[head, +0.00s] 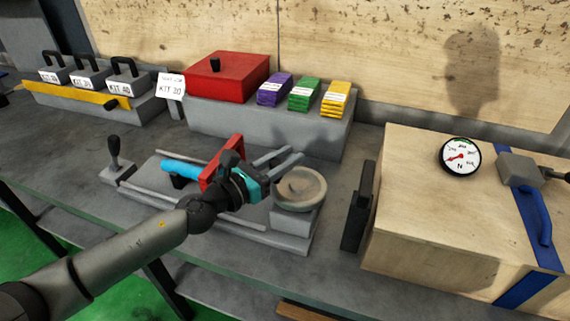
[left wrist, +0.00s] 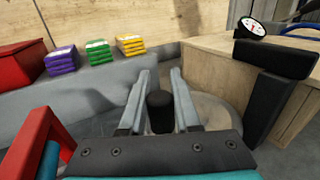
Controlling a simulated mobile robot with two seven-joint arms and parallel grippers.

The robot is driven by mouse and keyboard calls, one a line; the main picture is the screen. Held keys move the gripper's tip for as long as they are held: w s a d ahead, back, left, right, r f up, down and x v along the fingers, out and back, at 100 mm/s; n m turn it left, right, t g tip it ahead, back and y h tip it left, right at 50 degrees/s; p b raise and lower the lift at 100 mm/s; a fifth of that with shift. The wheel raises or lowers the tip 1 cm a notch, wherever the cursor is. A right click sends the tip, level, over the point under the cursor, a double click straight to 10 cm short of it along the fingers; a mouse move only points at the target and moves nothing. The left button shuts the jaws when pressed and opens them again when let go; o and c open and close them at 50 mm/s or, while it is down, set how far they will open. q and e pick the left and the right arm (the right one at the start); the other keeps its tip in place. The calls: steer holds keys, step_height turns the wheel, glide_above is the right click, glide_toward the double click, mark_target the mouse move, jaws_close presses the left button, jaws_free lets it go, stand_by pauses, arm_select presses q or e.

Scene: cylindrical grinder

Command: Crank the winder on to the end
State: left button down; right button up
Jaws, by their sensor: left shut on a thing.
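My left gripper (head: 285,163) reaches in from the left over the round grey disc (head: 300,188) of the winder, at the right end of the grey machine base. In the left wrist view, the two fingers (left wrist: 160,95) are shut on an upright black knob (left wrist: 160,118), one finger on each side. The knob stands at the left part of the disc (left wrist: 226,115). In the head view, the knob is not clearly visible. My right gripper is not in view.
A wooden crate (head: 440,215) with a dial gauge (head: 459,157) and blue strap (head: 535,220) stands right of the disc. A black upright block (head: 357,215) is between them. Behind are a red box (head: 228,80) and purple, green and yellow stacks. A red plate (head: 222,160) is left of the gripper.

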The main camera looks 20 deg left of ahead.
arm_select(q)
steer(key=shift+w+r, duration=0.1)
steer(key=shift+r, duration=0.05)
steer(key=c, duration=0.6)
jaws_free()
